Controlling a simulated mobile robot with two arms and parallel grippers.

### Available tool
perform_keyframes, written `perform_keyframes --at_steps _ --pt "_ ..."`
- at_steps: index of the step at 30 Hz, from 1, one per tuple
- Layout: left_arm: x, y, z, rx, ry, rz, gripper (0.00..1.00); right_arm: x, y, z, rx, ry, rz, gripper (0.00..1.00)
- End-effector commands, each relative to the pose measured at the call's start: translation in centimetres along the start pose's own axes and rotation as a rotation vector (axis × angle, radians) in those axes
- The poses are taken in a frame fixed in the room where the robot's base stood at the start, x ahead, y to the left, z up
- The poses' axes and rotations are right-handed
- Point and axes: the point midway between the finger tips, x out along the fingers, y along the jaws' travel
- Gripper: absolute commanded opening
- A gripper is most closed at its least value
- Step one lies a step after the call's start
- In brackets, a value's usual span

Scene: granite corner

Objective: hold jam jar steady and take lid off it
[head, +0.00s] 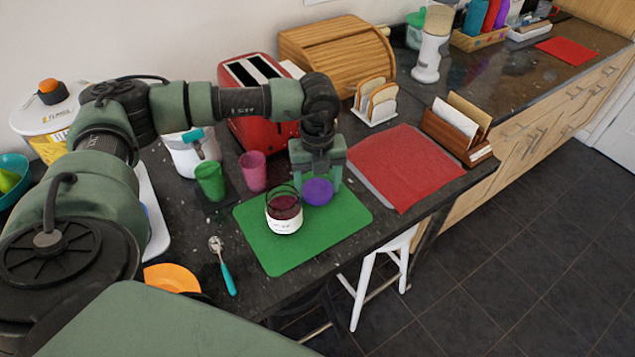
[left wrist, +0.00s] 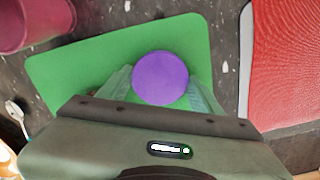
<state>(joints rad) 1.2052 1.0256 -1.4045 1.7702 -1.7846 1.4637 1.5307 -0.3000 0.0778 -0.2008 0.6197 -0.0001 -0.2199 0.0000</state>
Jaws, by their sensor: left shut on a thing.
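The jam jar (head: 284,212) stands upright on a green mat (head: 285,258) in the head view. Its top is open, with dark red jam inside and a white label on its side. The purple lid (head: 317,192) is off the jar, just right of its mouth. My left gripper (head: 318,182) points down and is shut on the lid. In the left wrist view the lid (left wrist: 160,78) sits between the two fingers, over the mat (left wrist: 75,70). I cannot tell how high the lid is above the mat. The jar is not visible in the left wrist view. My right gripper is not in view.
Green (head: 210,181) and pink (head: 253,171) cups stand behind the mat, with a red toaster (head: 262,130) further back. A red cloth (head: 405,165) lies to the right. A teal-handled spoon (head: 224,266) lies left of the mat, near an orange bowl (head: 172,277).

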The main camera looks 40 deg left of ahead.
Motion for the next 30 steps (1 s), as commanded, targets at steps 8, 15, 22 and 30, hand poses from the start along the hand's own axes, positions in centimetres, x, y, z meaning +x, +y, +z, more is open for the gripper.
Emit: perform_keyframes --at_steps 8,15,22,30 --pt "0.3 0.0 0.0 0.0 0.0 0.0 0.86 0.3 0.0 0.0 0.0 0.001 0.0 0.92" --pt "0.3 0.0 0.0 0.0 0.0 0.0 0.86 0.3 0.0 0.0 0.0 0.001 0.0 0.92" --pt "-1.2 -0.1 0.0 0.0 -0.001 -0.003 0.86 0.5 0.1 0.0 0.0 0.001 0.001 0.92" --pt "-7.0 -0.1 0.1 0.0 -0.003 -0.005 0.86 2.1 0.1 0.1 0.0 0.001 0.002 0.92"
